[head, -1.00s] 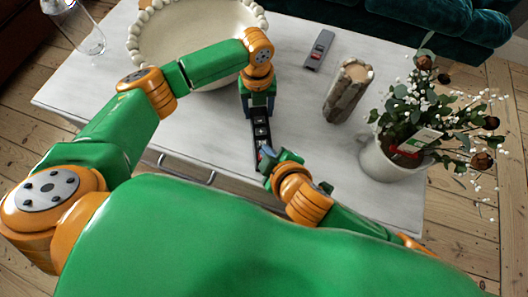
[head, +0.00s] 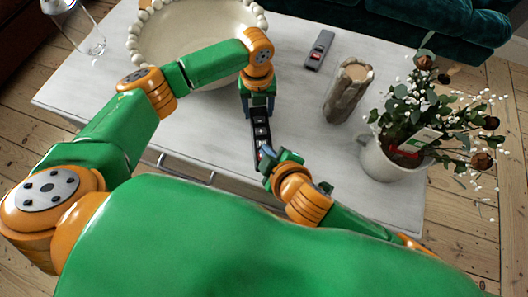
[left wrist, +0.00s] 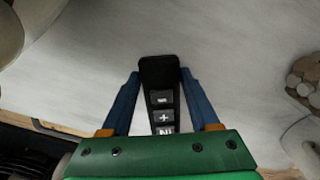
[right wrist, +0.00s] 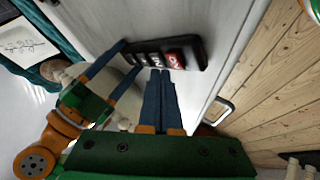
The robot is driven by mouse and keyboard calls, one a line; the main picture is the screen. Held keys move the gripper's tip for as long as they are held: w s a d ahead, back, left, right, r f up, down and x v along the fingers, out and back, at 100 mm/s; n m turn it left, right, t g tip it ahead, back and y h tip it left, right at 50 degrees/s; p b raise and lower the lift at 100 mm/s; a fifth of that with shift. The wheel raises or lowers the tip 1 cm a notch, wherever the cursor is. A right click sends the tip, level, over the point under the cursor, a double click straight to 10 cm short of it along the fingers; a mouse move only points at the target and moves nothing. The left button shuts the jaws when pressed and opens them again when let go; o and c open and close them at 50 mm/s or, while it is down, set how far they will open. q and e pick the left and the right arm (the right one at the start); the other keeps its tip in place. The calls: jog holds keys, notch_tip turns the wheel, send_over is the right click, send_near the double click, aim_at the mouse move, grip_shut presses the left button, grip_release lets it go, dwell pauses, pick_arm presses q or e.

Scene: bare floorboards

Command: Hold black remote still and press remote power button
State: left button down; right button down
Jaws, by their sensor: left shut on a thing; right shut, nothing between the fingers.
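The black remote (head: 261,131) lies on the white table with its row of buttons facing up. My left gripper (head: 258,106) is shut on its far end; the left wrist view shows the remote (left wrist: 160,72) between the two blue fingers. The red ON button (right wrist: 176,59) is at the remote's near end. My right gripper (head: 270,160) is shut and empty at that end. In the right wrist view its closed fingertips (right wrist: 159,73) are beside the red button, at the remote's edge; I cannot tell whether they touch it.
A grey device (head: 319,49) with a small red part lies farther back. A wooden candle holder (head: 346,95) and a white flower pot (head: 387,160) stand to the right. A beaded bowl (head: 190,35) and a glass (head: 88,38) are at the back left.

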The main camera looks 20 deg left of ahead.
jog(key=shift+f, duration=0.1)
dwell(0.4)
jog(key=shift+f, duration=0.35)
jog(key=shift+f, duration=0.4)
dwell(0.5)
jog(key=shift+r, duration=0.85)
jog(key=shift+r, duration=0.1)
jog(key=shift+r, duration=2.45)
